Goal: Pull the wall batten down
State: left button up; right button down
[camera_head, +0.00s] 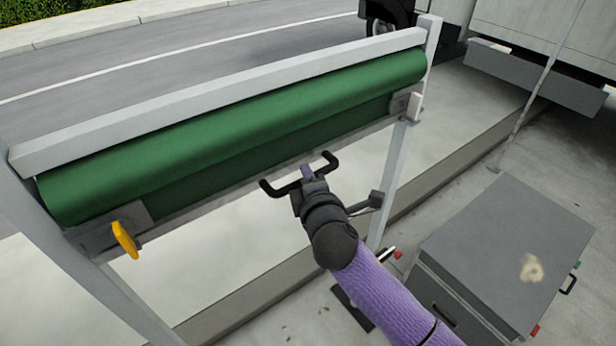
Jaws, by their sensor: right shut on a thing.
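The wall batten (203,203) is a long grey bar along the lower edge of the green sheet (240,132), near the top of the frame opening. A black U-shaped handle (284,189) is at the batten's lower edge, near its middle. My right gripper (307,176), on a purple arm coming from the lower right, is shut on the bar of this handle. The gripper hides part of the bar. My left gripper is not in view.
Light grey posts (398,162) and a top beam (210,98) frame the sheet. A yellow tab (125,240) sits at the batten's left end, a pale block (415,107) at its right end. A grey case (507,248) stands at right. A truck is behind.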

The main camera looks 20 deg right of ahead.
dwell(0.8)
pick_arm(q)
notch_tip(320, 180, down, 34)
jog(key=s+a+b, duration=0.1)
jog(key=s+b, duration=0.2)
jog(key=b, duration=3.1)
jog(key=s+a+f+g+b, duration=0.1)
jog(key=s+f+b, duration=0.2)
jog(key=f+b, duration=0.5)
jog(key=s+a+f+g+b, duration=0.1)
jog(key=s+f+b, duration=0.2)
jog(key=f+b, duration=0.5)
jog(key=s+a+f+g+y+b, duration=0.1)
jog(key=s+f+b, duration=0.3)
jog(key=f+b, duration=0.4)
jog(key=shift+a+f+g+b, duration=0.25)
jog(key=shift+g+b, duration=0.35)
jog(key=shift+b, duration=0.8)
pick_arm(e)
notch_tip(320, 180, down, 70)
jog(key=shift+f, duration=0.15)
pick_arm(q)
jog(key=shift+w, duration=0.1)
pick_arm(e)
jog(key=shift+s+f, duration=0.1)
